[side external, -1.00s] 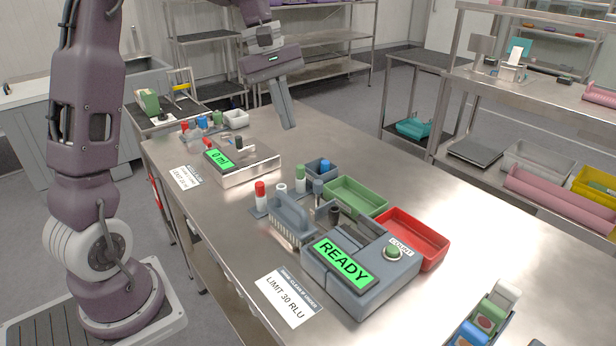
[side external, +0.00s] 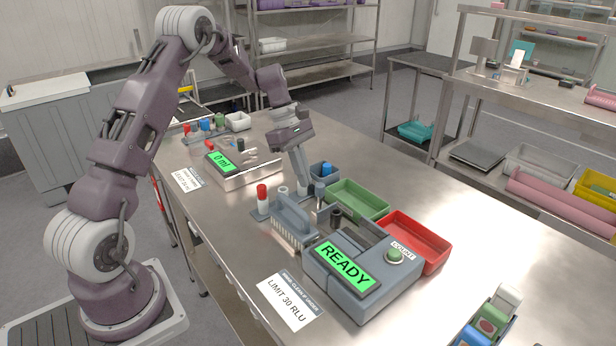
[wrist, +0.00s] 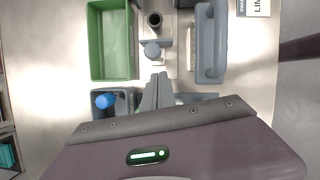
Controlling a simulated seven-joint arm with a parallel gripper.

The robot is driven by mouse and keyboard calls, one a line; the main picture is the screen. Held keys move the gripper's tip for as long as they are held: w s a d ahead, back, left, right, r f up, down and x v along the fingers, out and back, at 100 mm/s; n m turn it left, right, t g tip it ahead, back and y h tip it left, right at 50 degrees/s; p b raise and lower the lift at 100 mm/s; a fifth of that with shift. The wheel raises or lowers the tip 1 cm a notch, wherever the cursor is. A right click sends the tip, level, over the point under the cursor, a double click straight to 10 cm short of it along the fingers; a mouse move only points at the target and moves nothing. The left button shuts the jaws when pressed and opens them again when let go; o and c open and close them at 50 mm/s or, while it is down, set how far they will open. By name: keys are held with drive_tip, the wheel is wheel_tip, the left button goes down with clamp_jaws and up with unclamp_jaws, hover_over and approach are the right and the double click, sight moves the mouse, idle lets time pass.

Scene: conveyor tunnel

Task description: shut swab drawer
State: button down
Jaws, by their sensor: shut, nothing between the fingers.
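The grey meter (side external: 362,290) with a green READY screen stands on the steel table. What looks like its swab drawer (wrist: 165,32) extends from its far-left side, pulled out. The drawer carries a black round holder (side external: 335,214) and, at its outer end, a grey post with a round top (side external: 320,190). The black holder (wrist: 154,20) and post top (wrist: 152,50) also show in the wrist view. My gripper (side external: 302,188) is shut and empty, pointing down just beyond the post on the side away from the meter. Its fingertips (wrist: 158,77) appear close to the post; contact is unclear.
A green bin (side external: 358,198) and a red bin (side external: 415,240) line one side of the drawer. A grey brush-like block (side external: 292,218) and a red-capped tube (side external: 262,198) stand on the other. A small box with a blue item (side external: 325,170) is close to my gripper.

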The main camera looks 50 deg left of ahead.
drive_tip(key=shift+w+d, duration=0.15)
drive_tip(key=shift+d, duration=0.6)
